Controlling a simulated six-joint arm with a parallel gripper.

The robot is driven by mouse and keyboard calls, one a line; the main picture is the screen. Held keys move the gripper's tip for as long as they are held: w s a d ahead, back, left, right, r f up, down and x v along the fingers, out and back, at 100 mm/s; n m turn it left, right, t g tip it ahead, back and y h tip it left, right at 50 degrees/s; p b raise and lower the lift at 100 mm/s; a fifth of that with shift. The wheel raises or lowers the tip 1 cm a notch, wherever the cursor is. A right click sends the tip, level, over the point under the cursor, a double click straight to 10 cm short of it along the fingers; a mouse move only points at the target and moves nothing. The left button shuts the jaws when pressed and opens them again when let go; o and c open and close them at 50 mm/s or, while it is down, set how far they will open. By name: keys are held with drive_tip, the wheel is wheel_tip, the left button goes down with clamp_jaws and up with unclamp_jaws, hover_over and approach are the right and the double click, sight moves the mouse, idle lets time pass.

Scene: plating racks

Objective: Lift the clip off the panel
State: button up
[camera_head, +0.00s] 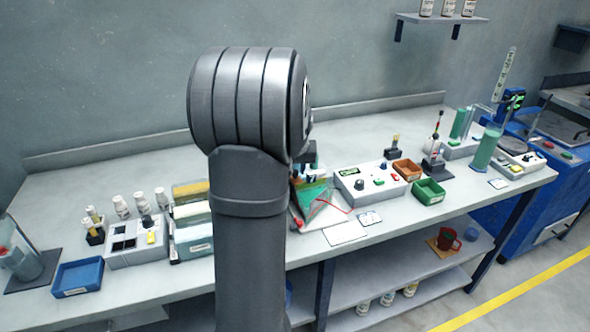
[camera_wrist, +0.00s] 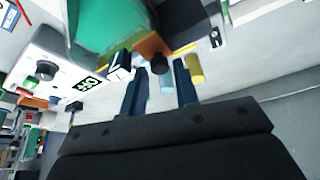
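A green panel (camera_wrist: 105,24) shows at the top of the wrist view, with an orange-brown piece (camera_wrist: 152,44) at its edge. A small black block with a pale face (camera_wrist: 120,68) sits beside that piece; I cannot tell which of these is the clip. My gripper (camera_wrist: 160,76) has its two dark blue fingers apart, tips close to the brown piece; contact cannot be told. Nothing clearly sits gripped between them. In the head view, the green panel (camera_head: 314,194) shows right of my arm, with a red wire by it. My arm hides the gripper's fingertips there.
A white meter box (camera_head: 366,184) stands right of the panel, with orange (camera_head: 407,169) and green (camera_head: 428,191) bins beside it. Left are a blue bin (camera_head: 78,277), a grey control box (camera_head: 137,242) and several white bottles. Bench space behind my arm is clear.

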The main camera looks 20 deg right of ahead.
drive_tip(key=shift+w+f, duration=0.2)
drive_tip(key=shift+f, duration=0.3)
clamp_jaws()
drive_tip(key=shift+a, duration=1.85)
unclamp_jaws()
drive_tip(key=shift+a, duration=0.1)
drive_tip(key=shift+r, duration=0.1)
